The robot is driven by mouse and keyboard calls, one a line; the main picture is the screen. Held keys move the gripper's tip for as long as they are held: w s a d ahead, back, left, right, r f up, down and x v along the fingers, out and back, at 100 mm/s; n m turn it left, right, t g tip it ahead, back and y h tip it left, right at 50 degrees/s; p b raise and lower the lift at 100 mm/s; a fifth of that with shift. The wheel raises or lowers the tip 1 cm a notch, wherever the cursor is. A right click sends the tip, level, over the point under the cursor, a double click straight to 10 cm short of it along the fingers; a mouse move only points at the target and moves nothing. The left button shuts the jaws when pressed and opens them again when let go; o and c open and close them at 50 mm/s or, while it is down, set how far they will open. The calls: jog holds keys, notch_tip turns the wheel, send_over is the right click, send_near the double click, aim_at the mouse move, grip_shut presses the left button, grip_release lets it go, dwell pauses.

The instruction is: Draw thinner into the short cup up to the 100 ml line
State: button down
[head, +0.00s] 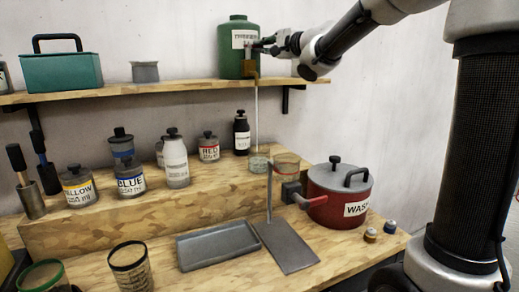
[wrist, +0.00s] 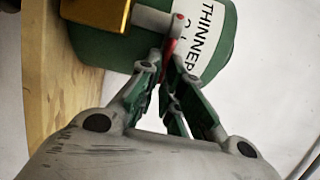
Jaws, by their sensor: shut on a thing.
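The green thinner container (head: 231,52) stands on the upper shelf, with a brass tap (head: 250,69) at its front. My gripper (head: 258,44) is at the tap's lever. In the wrist view my gripper (wrist: 172,62) is shut on the red tap lever (wrist: 172,46), beside the brass tap body (wrist: 96,12) and the thinner label. A thin pale stream runs straight down from the tap into a short clear cup (head: 259,164) on the raised wooden step. The liquid level and the cup's lines are too small to read.
A red WASH pot (head: 338,194) is further right. Paint jars, including BLUE (head: 130,185), stand left. A grey tray (head: 217,246) lies in front.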

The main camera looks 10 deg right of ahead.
jog(key=shift+s+a+r, duration=0.15)
jog(key=shift+a+r, duration=0.05)
jog(key=shift+a, duration=0.25)
jog(key=shift+s+m+t+h, duration=0.25)
jog(key=shift+m+t+h, duration=0.25)
jog(key=shift+m+h, duration=0.5)
jog(key=shift+f+h, duration=0.1)
jog(key=shift+h, duration=0.2)
